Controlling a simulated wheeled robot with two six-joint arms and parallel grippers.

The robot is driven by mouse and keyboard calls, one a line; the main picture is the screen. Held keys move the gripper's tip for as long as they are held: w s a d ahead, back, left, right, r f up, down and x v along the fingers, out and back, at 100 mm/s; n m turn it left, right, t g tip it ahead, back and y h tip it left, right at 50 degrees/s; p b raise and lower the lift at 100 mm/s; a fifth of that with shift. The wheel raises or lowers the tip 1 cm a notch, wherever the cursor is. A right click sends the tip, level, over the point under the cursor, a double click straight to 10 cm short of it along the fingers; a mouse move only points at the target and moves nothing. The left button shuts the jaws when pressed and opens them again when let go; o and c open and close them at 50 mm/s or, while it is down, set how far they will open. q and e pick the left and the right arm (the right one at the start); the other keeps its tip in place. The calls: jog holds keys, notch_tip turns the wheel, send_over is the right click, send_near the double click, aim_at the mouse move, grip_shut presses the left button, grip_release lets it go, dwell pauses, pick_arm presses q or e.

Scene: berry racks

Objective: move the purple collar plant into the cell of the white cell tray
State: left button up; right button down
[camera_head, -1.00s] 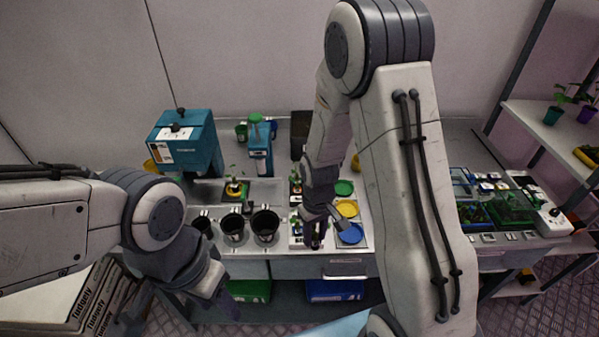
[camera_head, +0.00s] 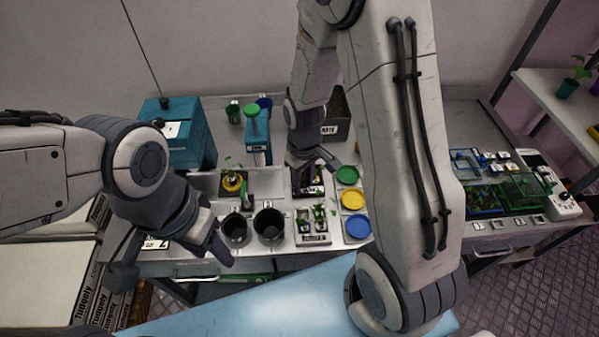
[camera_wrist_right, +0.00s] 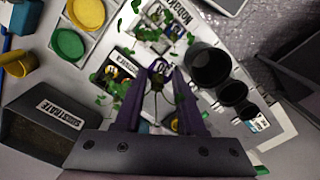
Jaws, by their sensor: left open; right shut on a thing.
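My right gripper (camera_head: 312,165) is over the rear small tray in the head view. In the right wrist view its purple fingers (camera_wrist_right: 158,83) are shut on a thin stem (camera_wrist_right: 156,103), which I take to be the purple collar plant; its collar is hard to make out. A white cell tray (camera_head: 313,239) with leafy plants stands in front of it, also in the right wrist view (camera_wrist_right: 151,39). The rear tray (camera_head: 318,191) has a dark inset and is partly hidden by the gripper. My left gripper (camera_head: 221,252) is open and empty at the bench's front left.
Black pots (camera_head: 236,230) stand left of the trays. Green (camera_head: 347,174), yellow and blue discs lie to the right. A dark substrate bin (camera_head: 337,128) stands behind my right gripper. A yellow-collared plant (camera_head: 233,182) is at the back left.

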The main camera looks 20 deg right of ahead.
aim_at(303, 196)
jog(key=shift+w+f+b, duration=0.1)
jog(key=shift+f+b, duration=0.7)
jog(key=shift+f, duration=0.15)
notch_tip(303, 196, down, 5)
jog(key=b, duration=0.4)
jog(key=shift+r, duration=0.15)
jog(key=shift+f+b, duration=2.25)
jog(key=shift+f, duration=0.7)
jog(key=shift+c, duration=2.1)
grip_release()
